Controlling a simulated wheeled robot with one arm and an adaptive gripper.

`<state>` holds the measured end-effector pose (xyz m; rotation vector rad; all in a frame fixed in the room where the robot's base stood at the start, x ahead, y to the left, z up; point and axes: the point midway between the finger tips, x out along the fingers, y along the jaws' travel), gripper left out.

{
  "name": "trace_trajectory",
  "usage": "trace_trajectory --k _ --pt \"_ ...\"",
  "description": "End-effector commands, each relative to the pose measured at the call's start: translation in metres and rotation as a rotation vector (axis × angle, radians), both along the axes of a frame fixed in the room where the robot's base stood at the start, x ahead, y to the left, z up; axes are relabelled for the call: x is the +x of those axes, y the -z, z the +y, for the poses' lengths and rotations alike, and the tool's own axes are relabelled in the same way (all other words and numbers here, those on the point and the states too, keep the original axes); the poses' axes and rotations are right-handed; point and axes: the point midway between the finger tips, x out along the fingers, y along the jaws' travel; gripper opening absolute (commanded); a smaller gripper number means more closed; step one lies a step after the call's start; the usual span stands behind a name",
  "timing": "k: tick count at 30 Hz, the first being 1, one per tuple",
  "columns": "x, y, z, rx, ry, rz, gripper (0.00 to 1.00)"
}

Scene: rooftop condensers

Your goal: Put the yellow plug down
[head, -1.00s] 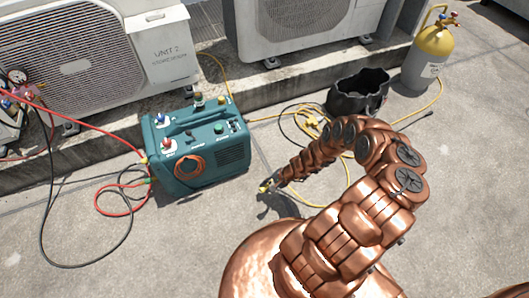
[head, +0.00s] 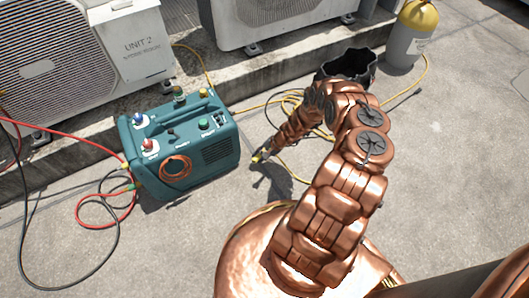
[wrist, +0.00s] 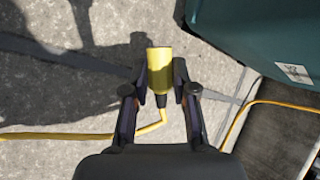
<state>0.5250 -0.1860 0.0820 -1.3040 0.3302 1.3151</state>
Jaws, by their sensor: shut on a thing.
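The yellow plug (wrist: 159,68) is held between the two fingers of my gripper (wrist: 159,85) in the wrist view. Its yellow cord leaves from the black lower end and runs off to the left over the concrete. In the head view my gripper (head: 262,156) is a little right of the teal machine, low over the concrete, with a small bit of yellow at its tip. The wrist view shows shadow on the ground beyond the plug. How far the plug is above the ground I cannot tell.
The teal machine (head: 180,145) stands left of my gripper, with red and black hoses beside it. Yellow cord (head: 295,178) lies behind my arm. A black bucket (head: 347,65) and a yellow-topped cylinder (head: 414,35) stand at the back right. Bare concrete lies in front.

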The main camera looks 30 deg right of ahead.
Motion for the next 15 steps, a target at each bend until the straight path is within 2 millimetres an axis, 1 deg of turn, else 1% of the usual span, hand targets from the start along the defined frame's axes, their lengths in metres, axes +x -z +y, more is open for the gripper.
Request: trace_trajectory --k 1,9,15 --pt "0.006 0.006 -0.007 -0.005 -0.001 -0.002 0.0" --pt "0.034 0.009 -0.044 -0.004 0.003 -0.005 0.0" --pt "0.04 0.007 -0.054 0.001 0.002 0.002 0.0"
